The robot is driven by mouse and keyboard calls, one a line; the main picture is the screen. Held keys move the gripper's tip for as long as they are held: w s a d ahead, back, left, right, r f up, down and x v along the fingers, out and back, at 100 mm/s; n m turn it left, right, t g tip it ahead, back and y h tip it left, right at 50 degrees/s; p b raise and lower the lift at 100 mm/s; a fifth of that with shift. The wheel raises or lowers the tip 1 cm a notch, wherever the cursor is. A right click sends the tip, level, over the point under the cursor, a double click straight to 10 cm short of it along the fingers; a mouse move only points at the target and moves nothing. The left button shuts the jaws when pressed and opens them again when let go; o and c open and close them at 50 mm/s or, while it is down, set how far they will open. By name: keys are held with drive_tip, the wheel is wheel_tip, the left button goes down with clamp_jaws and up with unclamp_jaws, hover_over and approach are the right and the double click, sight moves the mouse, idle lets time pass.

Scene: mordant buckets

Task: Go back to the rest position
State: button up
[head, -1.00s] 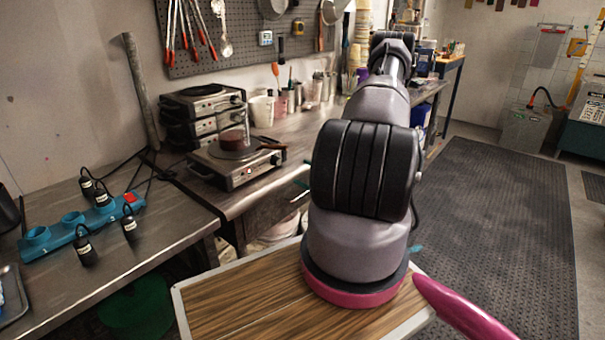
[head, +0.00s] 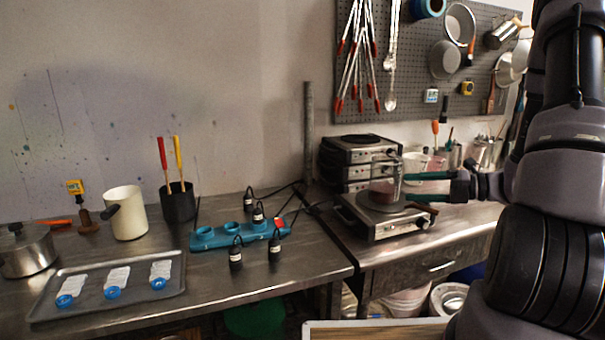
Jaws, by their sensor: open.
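My gripper (head: 409,187) is at the right of the head view, its teal fingers pointing left and parted. It appears beside a glass beaker (head: 384,187) with reddish-brown contents on the hot plate (head: 386,226). The fingertips overlap the beaker's right edge in the picture; I cannot tell whether they touch it. My arm fills the right side of the view.
A metal tray (head: 110,308), a cream jug (head: 126,213) and a pot (head: 27,250) stand further left. Stacked hot plates (head: 360,159) stand behind. Tools hang on the pegboard (head: 415,45).

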drive_tip(key=s+a+r+n+g+h, duration=0.65)
drive_tip(key=s+r+n, duration=0.35)
drive_tip(key=n, duration=0.8)
drive_tip(key=s+d+r+n+t+h, duration=0.1)
drive_tip(key=s+r+n+t+h, duration=0.1)
drive_tip(key=n, duration=0.5)
drive_tip(key=s+d+r+n+t+h, duration=0.1)
drive_tip(key=s+r+n+t+h, duration=0.2)
drive_tip(key=r+n, duration=0.4)
wheel_tip(320, 180, up, 2)
drive_tip(key=t+h, duration=0.1)
drive_tip(key=t, duration=0.1)
drive_tip(key=shift+s+r+t, duration=0.2)
drive_tip(key=shift+s+t, duration=0.15)
